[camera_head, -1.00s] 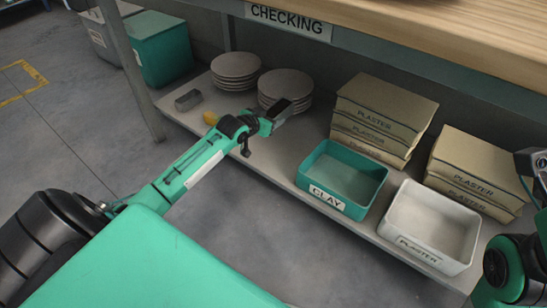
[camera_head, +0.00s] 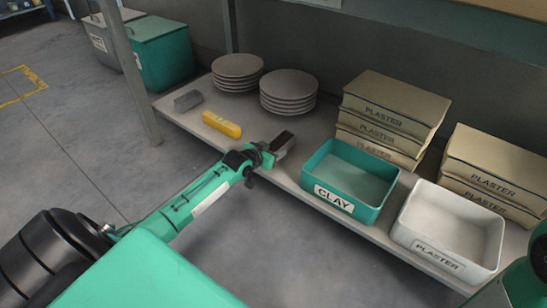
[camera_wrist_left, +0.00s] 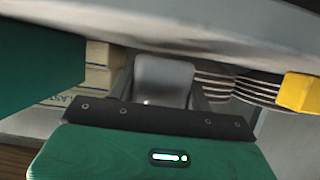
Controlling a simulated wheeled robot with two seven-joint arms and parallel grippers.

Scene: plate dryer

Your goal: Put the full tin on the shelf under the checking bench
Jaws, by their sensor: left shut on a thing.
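My left gripper (camera_head: 270,152) is shut on a small grey tin (camera_head: 287,150) with a dark patch on its upper side. It is over the front part of the lower shelf (camera_head: 235,148), left of the teal CLAY tray. I cannot tell whether the tin touches the shelf. In the left wrist view the tin (camera_wrist_left: 165,80) shows as a grey rounded block between the fingers. Only a green part of my right arm shows at the lower right edge of the head view; its gripper is out of view.
Two plate stacks (camera_head: 288,90) stand behind the gripper. A yellow level (camera_head: 221,125) and a grey block (camera_head: 187,101) lie to its left. The teal CLAY tray (camera_head: 333,199), white PLASTER tray (camera_head: 438,262) and PLASTER bags (camera_head: 395,105) fill the right. A bench leg (camera_head: 130,75) stands left.

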